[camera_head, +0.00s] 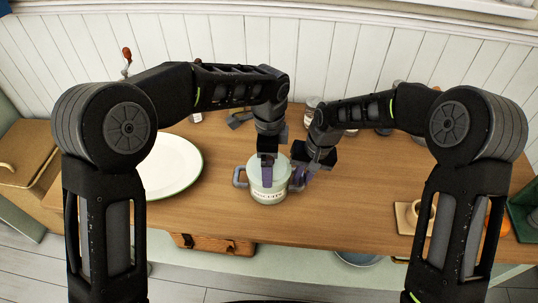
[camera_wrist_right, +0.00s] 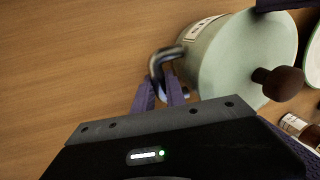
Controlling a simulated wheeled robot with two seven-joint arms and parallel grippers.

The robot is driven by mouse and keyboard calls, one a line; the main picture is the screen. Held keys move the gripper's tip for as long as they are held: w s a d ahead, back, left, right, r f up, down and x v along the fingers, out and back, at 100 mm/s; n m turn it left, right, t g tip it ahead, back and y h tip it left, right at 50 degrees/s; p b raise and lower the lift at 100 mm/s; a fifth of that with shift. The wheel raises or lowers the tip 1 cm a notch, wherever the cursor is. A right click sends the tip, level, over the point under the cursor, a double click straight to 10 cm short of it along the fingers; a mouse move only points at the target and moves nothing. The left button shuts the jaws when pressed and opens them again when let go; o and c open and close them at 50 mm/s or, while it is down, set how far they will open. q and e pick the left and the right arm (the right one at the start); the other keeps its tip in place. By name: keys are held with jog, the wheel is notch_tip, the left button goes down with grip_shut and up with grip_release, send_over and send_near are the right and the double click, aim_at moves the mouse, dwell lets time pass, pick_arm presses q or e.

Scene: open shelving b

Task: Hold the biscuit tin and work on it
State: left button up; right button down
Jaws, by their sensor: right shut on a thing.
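The biscuit tin (camera_head: 268,190) is pale green with a label and side handles, and stands upright on the wooden table. Its lid and brown knob (camera_wrist_right: 278,83) show in the right wrist view. My right gripper (camera_head: 300,178) is shut on the tin's right handle; its fingers (camera_wrist_right: 160,92) close around the bent handle (camera_wrist_right: 160,62) in the wrist view. My left gripper (camera_head: 267,163) points down over the tin's top and hides part of the lid. Whether its jaws are open is unclear. The left handle (camera_head: 239,177) is free.
A white plate (camera_head: 168,166) lies to the left of the tin. Several jars (camera_head: 312,103) stand at the back. A cup (camera_head: 420,213) on a small board and a green box (camera_head: 525,212) are at the right. Bare table lies right of the tin.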

pick_arm(q)
jog(key=shift+c, duration=0.3)
jog(key=c, duration=1)
jog(key=shift+r, duration=0.15)
jog(key=shift+c, duration=0.2)
jog(key=shift+r, duration=0.15)
jog(key=c, duration=0.6)
jog(key=shift+r, duration=0.25)
jog(key=c, duration=0.5)
jog(key=shift+d+r, duration=0.1)
jog(key=shift+r, duration=2.35)
pick_arm(e)
jog(key=c, duration=1.3)
grip_release()
